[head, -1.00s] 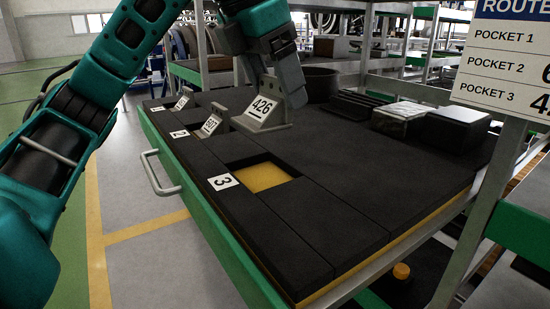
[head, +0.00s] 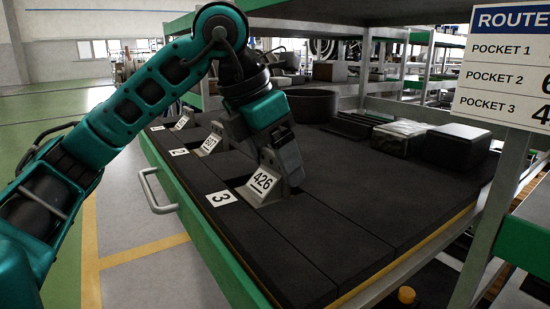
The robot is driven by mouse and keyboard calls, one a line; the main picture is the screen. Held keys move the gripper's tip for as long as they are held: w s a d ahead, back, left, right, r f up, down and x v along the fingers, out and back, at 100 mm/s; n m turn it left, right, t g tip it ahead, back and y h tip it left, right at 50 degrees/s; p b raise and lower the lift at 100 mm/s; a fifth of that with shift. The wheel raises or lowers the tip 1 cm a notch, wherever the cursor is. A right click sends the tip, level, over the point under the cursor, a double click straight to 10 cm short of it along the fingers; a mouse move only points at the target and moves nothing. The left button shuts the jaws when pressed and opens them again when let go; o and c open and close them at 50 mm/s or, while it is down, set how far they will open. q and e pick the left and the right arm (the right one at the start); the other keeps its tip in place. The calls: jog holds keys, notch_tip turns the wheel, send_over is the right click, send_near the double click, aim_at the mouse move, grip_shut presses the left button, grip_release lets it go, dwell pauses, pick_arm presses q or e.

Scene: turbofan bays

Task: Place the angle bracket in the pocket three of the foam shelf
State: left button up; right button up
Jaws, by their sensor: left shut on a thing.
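The angle bracket (head: 262,184) is a grey metal piece with a white "426" label. My left gripper (head: 283,168) is shut on it from above and behind. The bracket is upright at pocket three of the foam shelf (head: 330,213), beside the white "3" tag (head: 221,198). It and the gripper cover the pocket, and no yellow floor shows. I cannot tell whether its base rests on the pocket floor. My right gripper is not in view.
Other labelled brackets stand at the "2" tag (head: 179,152) and farther back. A dark round bin (head: 312,105), a clear-wrapped box (head: 403,135) and a dark block (head: 456,146) stand on the shelf's far side. A route sign (head: 510,65) hangs at the right. The near foam is clear.

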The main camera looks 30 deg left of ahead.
aim_at(252, 194)
pick_arm(q)
jog(key=o, duration=1.1)
jog(key=shift+f, duration=0.1)
jog(key=shift+o, duration=0.2)
jog(key=shift+r, duration=0.5)
jog(key=p+v, duration=0.3)
jog(key=v, duration=0.8)
jog(key=shift+s+a+p, duration=0.15)
jog(key=shift+s+p, duration=0.1)
jog(key=shift+p, duration=0.1)
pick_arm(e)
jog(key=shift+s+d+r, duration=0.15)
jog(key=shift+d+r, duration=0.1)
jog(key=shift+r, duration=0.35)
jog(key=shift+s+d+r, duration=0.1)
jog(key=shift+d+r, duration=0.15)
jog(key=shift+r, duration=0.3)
pick_arm(q)
jog(key=shift+r, duration=0.1)
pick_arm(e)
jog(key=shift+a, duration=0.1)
pick_arm(q)
jog(key=shift+s, duration=0.1)
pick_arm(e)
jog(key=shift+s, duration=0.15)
